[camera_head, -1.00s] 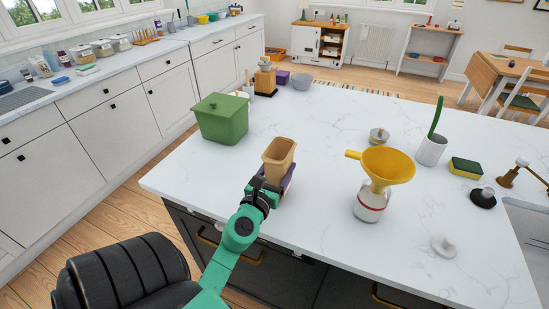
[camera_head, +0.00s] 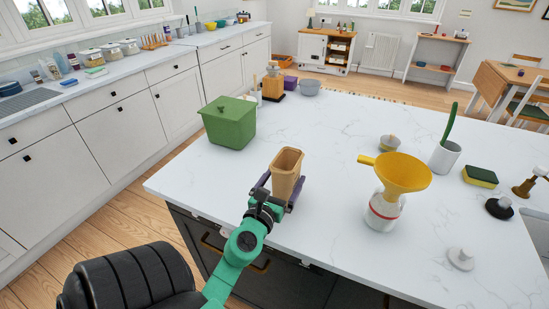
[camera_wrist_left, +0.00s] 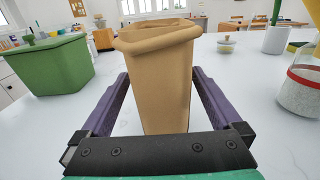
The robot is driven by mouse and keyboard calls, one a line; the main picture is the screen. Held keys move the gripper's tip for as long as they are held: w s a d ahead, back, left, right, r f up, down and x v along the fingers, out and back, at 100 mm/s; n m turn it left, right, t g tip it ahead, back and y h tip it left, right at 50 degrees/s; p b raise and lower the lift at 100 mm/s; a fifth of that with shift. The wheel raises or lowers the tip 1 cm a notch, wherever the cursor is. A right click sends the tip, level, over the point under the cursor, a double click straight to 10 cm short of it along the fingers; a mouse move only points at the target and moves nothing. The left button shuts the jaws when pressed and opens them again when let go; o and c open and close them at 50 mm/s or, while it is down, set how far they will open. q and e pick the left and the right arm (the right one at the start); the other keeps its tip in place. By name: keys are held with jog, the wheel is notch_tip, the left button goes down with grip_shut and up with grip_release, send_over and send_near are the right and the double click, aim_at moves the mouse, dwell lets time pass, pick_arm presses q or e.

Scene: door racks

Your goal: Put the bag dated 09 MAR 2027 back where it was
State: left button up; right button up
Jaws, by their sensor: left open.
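A tan paper bag (camera_head: 286,174) with a rolled open top stands upright on the white island counter near its front edge. It also shows in the left wrist view (camera_wrist_left: 157,75), close in front of the camera. No date can be read on the side that shows. My left gripper (camera_head: 287,188) is open, with its purple fingers (camera_wrist_left: 160,100) on either side of the bag's lower part. In the wrist view a gap shows between each finger and the bag. My right gripper is not in view.
A green lidded bin (camera_head: 229,124) stands behind and left of the bag. A grinder (camera_head: 273,83) and grey bowl (camera_head: 310,86) stand farther back. The counter (camera_head: 330,135) behind the bag is clear.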

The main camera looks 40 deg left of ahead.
pick_arm(q)
jog(key=b+v, duration=0.4)
jog(key=v, duration=0.5)
jog(key=shift+f+b, duration=0.15)
jog(key=shift+b, duration=0.25)
jog(key=p+v, duration=0.2)
jog(key=p, duration=0.2)
